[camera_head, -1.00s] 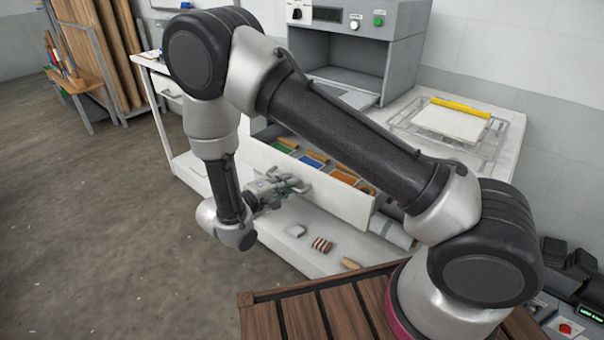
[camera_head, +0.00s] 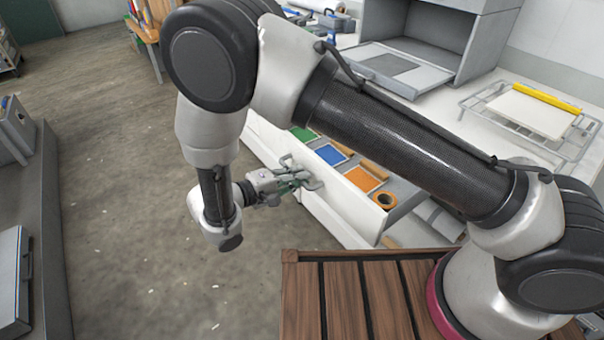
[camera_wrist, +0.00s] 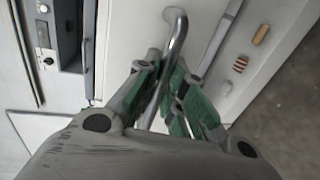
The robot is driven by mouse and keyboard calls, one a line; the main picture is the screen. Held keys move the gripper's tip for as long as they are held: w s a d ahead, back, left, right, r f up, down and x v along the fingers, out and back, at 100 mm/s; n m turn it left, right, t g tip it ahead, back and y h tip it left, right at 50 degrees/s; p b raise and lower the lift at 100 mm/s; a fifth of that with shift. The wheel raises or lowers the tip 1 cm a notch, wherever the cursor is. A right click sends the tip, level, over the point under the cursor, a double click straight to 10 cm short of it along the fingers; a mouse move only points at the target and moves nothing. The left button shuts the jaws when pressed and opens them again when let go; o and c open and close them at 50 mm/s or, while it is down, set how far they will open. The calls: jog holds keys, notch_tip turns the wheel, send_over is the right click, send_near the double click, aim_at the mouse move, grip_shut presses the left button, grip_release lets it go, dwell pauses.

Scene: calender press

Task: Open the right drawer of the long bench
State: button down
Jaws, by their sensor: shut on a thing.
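The right drawer (camera_head: 352,207) of the long white bench stands pulled out, its white front facing my arm. My gripper (camera_head: 305,178) is at the drawer front, shut on the curved metal drawer handle (camera_wrist: 176,32). In the wrist view the green-padded fingers (camera_wrist: 170,100) close around the handle. The arm hides part of the bench, and how far the drawer is out is partly hidden.
On the bench top stand a grey press machine (camera_head: 440,40) and a wire rack (camera_head: 490,102) with a white board and yellow bar. My wooden-slatted deck is close below the drawer. Open concrete floor (camera_head: 120,150) lies to the left; a grey bench edge (camera_head: 48,230) is at far left.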

jog(key=c, duration=1.5)
grip_release()
jog(key=shift+a, duration=0.1)
jog(key=v, duration=1.1)
jog(key=shift+s+a, duration=0.3)
